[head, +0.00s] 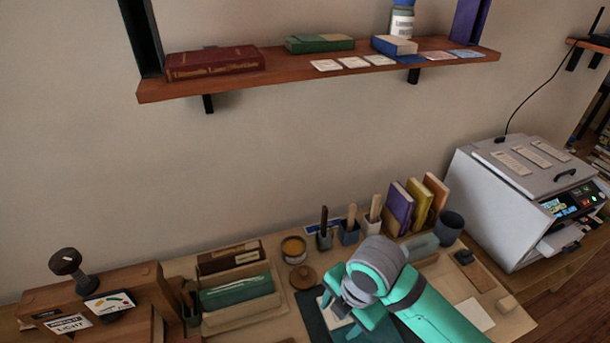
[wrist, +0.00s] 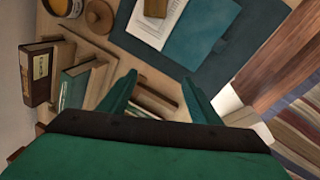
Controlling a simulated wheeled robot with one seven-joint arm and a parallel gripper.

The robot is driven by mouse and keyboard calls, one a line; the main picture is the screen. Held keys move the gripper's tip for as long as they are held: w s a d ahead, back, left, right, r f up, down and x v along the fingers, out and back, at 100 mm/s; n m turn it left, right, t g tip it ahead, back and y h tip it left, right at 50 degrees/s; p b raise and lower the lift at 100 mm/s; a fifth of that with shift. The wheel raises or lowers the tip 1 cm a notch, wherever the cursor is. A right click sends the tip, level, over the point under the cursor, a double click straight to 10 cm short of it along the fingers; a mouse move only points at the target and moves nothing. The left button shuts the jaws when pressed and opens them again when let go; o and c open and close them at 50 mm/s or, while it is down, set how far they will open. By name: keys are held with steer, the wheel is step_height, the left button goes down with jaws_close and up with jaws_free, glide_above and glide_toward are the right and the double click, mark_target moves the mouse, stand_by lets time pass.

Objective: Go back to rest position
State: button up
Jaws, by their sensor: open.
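My gripper (head: 340,308) is at the lower middle of the head view, above the workbench, with the teal arm reaching in from the bottom right. In the wrist view, its two teal fingers (wrist: 158,98) stand wide apart with nothing between them. Below and beyond the fingers lies a dark teal mat (wrist: 205,42) with white paper sheets (wrist: 158,25) on it. The arm hides part of the mat in the head view.
A rack of books (head: 236,290) stands left of my gripper, close to it. Upright books (head: 418,203) and tool cups (head: 350,233) stand behind. A wooden press (head: 95,305) is at left, a grey machine (head: 515,195) at right. A wall shelf (head: 300,72) hangs above.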

steer(key=w+a+r+m+t+y, duration=0.3)
steer(key=w+a+r, duration=0.15)
steer(key=a, duration=0.35)
steer(key=w+a+r+m+t+y, duration=0.3)
steer(key=a+r+y, duration=0.15)
steer(key=a, duration=0.35)
steer(key=w+a+r+m+t+y, duration=0.3)
steer(key=w+a+r, duration=0.15)
steer(key=a, duration=0.35)
steer(key=s+d+f+m+t+h, duration=0.35)
steer(key=s+f+m+h, duration=0.2)
steer(key=f+m, duration=0.3)
steer(key=s+d+f+m+t+h, duration=0.3)
steer(key=s+d+f+m+h, duration=0.15)
steer(key=s+f+m, duration=0.4)
steer(key=s+d+f+h, duration=0.1)
steer(key=s+d, duration=0.3)
steer(key=s, duration=0.7)
steer(key=s+d+f+g+h, duration=0.1)
steer(key=s+d+f, duration=0.2)
steer(key=s, duration=0.8)
steer(key=shift+d, duration=0.7)
